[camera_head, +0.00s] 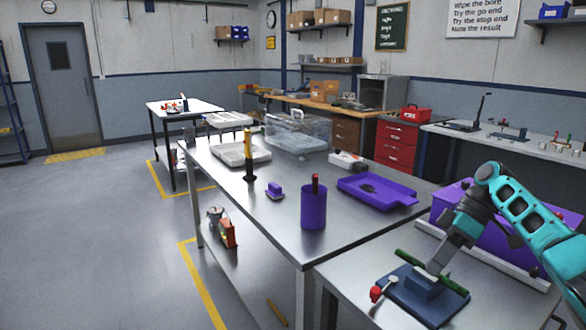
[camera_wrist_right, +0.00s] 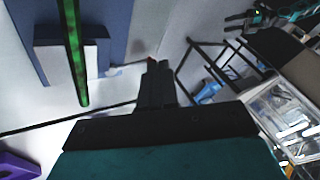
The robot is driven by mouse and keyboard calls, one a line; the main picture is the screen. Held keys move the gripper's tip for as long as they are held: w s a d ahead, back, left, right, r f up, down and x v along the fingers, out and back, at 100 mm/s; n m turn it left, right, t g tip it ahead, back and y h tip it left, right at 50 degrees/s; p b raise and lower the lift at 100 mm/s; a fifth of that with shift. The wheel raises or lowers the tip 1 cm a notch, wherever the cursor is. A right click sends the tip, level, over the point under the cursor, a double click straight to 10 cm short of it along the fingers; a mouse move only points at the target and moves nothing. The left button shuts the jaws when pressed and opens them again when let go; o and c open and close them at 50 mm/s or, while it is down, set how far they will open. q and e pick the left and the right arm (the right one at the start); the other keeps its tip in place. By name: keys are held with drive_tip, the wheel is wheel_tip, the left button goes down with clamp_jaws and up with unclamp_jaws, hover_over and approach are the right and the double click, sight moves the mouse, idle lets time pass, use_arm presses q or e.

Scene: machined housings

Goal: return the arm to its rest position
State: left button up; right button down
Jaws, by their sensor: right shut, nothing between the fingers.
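My right arm, teal and black, comes in from the right in the head view and bends down at its elbow. Its gripper (camera_head: 436,264) points down over a blue fixture (camera_head: 425,303) on the near table. The fixture is a flat plate with a raised block, and a green bar (camera_head: 410,256) lies across the block. In the wrist view the fingers (camera_wrist_right: 156,80) are together and empty. The green bar (camera_wrist_right: 76,50) and the blue plate (camera_wrist_right: 100,14) are to their left, with a visible gap. My left gripper is not in view.
A red-knobbed part (camera_head: 377,293) is beside the fixture. A purple bin (camera_head: 455,205) stands behind my arm. The steel table (camera_head: 265,215) holds a purple cup (camera_head: 313,208), a purple tray (camera_head: 400,205), a yellow-and-black tool (camera_head: 249,160) and a clear bin (camera_head: 297,135).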

drive_tip(key=s+d+r+m+t+h, duration=0.1)
drive_tip(key=s+d+m, duration=0.3)
drive_tip(key=d, duration=1)
drive_tip(key=s+d+r+m+t+h, duration=0.15)
drive_tip(key=s+d, duration=0.45)
drive_tip(key=d, duration=0.8)
wheel_tip(320, 180, down, 20)
drive_tip(key=s+d+t+h, duration=0.1)
drive_tip(key=s+t+h, duration=0.1)
drive_tip(key=h, duration=0.6)
drive_tip(key=s+a+f+n+t+y, duration=0.25)
drive_tip(key=s+a, duration=0.35)
drive_tip(key=a, duration=0.5)
drive_tip(key=s+a+f+n+t+y, duration=0.2)
drive_tip(key=s+a+n+t+y, duration=0.15)
drive_tip(key=s+a, duration=0.6)
drive_tip(key=w+a+f+m+t, duration=0.1)
drive_tip(key=a+f+m+t, duration=0.1)
drive_tip(key=a+m, duration=0.8)
drive_tip(key=a, duration=0.9)
drive_tip(key=shift+w+a+f, duration=0.15)
drive_tip(key=shift+f, duration=0.2)
